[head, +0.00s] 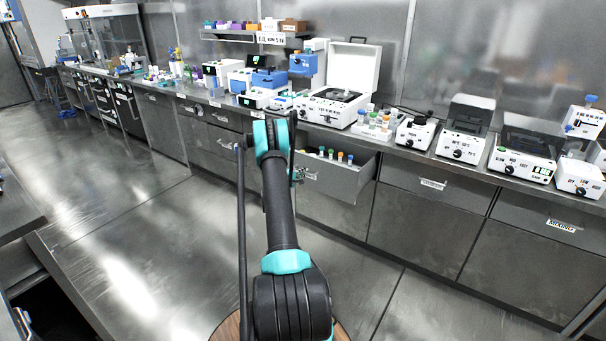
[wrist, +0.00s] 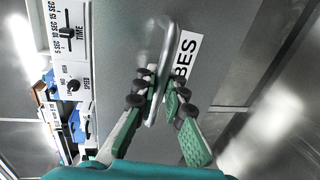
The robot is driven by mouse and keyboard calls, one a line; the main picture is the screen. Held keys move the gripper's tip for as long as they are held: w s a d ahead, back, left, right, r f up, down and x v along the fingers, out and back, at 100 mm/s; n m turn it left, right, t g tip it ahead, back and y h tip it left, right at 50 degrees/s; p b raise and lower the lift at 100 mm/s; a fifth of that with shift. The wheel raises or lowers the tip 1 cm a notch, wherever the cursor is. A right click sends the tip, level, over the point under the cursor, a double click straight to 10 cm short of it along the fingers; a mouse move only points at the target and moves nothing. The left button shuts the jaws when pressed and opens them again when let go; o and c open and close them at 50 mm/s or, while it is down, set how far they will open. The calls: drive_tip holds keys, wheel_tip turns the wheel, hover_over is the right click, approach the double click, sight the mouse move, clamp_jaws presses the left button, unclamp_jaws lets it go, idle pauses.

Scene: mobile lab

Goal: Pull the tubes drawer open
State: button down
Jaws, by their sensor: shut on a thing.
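The tubes drawer (head: 346,181) stands partly out from the bench front in the head view, with several coloured-cap tubes (head: 340,157) inside. In the wrist view its grey front (wrist: 130,25) fills the middle, with a white label (wrist: 186,58) reading "BES" where the rest is covered. My gripper (wrist: 160,98) is shut on the metal bar handle (wrist: 164,45), its green fingers on either side of the bar. In the head view my arm hides the left part of the drawer, and the gripper itself is mostly hidden behind the arm.
The bench top above carries a centrifuge with a raised white lid (head: 351,68), a tube rack (head: 373,125) and several instruments. Closed drawers, one labelled "MIXING" (head: 561,226), lie to the right. The floor (head: 130,220) at left is clear.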

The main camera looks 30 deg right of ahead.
drive_tip(key=c, duration=1.6)
unclamp_jaws()
drive_tip(key=v, duration=1.2)
drive_tip(key=shift+f, duration=0.1)
